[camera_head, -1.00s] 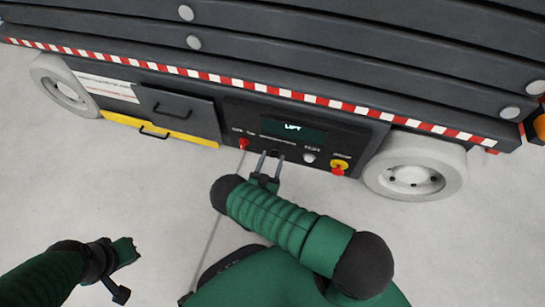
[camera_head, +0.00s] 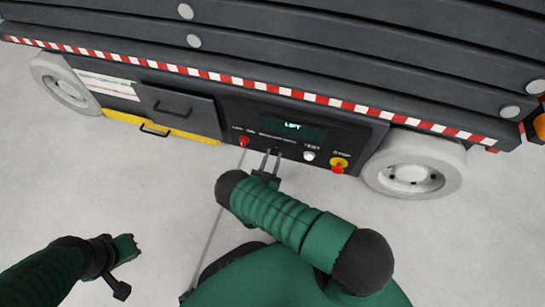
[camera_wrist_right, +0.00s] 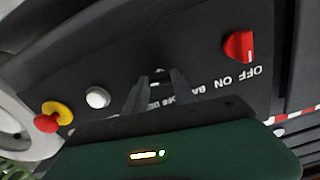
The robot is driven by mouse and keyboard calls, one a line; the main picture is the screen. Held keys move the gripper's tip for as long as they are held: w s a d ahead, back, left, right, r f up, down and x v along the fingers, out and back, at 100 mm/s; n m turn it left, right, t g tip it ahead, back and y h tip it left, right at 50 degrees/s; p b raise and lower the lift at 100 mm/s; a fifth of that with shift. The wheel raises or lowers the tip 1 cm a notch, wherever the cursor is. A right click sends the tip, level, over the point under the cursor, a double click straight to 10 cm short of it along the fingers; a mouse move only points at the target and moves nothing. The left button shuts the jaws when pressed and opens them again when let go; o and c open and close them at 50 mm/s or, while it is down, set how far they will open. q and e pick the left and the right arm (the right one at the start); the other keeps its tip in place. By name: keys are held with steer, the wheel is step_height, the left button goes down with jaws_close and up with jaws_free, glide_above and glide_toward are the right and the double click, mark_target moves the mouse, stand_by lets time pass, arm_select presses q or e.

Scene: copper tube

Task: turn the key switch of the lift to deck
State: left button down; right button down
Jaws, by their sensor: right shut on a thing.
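The lift's dark control panel (camera_head: 315,138) is on its side, under a "LIFT" display. My right gripper (camera_head: 272,152) is at the lower middle of the panel, its two fingers pointing at it. In the right wrist view, the fingers (camera_wrist_right: 158,80) close around the small dark key switch (camera_wrist_right: 158,73), which is mostly hidden between them. Lettering beside it is partly covered, so I cannot read the key's position. My left gripper (camera_head: 122,250) hangs low at the left, away from the lift; its jaws are too unclear to read.
A red OFF/ON knob (camera_wrist_right: 239,47) sits to one side of the key switch. A white button (camera_head: 309,156) and a red stop button on yellow (camera_head: 339,165) sit on the other. White wheels (camera_head: 414,168) flank the panel. The grey floor (camera_head: 140,200) is clear.

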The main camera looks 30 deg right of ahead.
steer(key=shift+s+m+p, duration=0.15)
steer(key=shift+m+p, duration=1.15)
steer(key=shift+m, duration=2.2)
steer(key=shift+f, duration=0.1)
steer(key=c, duration=1)
jaws_free()
steer(key=shift+c, duration=0.2)
